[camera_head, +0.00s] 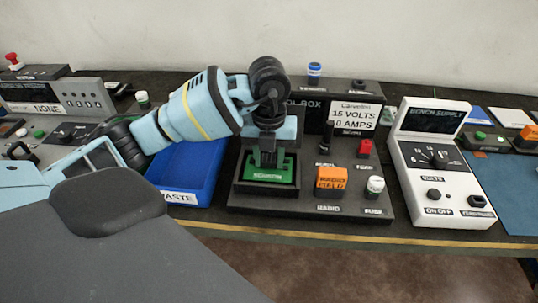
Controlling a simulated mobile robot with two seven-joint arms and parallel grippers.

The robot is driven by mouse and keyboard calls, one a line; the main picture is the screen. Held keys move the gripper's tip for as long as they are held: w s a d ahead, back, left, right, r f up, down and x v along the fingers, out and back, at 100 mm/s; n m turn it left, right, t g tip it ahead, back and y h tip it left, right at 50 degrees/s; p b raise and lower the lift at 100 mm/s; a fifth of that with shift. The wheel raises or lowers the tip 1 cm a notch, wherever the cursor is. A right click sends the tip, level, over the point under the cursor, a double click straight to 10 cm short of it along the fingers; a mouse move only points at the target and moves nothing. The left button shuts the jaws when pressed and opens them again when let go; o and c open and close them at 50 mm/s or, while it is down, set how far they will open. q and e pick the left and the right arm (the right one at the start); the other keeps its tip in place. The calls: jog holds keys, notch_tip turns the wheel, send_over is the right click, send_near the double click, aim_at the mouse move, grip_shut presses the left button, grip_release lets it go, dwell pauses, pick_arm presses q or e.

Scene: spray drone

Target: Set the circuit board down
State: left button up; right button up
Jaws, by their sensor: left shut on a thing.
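The green circuit board (258,180) with a pale label strip is in the head view, low in a dark square frame (243,189) on the control box (305,206). My left gripper (268,158) points straight down over it and is shut on it. The board looks level and lies within the frame's outline; whether it touches the frame's floor cannot be told. The fingers hide part of the board's far side. My right gripper is not in view.
A blue bin (195,185) stands left of the control box. An orange block (332,179), a white knob (375,186) and a red knob (365,148) stand to the right of the board. A white bench supply (437,170) is further right.

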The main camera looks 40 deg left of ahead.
aim_at(269, 160)
pick_arm(q)
jog(key=shift+s+f, duration=0.1)
jog(key=shift+f, duration=0.45)
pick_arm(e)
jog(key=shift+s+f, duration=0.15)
pick_arm(q)
jog(key=o, duration=1)
jog(key=shift+r, duration=0.1)
jog(key=shift+r+p, duration=1.15)
jog(key=shift+r, duration=5.4)
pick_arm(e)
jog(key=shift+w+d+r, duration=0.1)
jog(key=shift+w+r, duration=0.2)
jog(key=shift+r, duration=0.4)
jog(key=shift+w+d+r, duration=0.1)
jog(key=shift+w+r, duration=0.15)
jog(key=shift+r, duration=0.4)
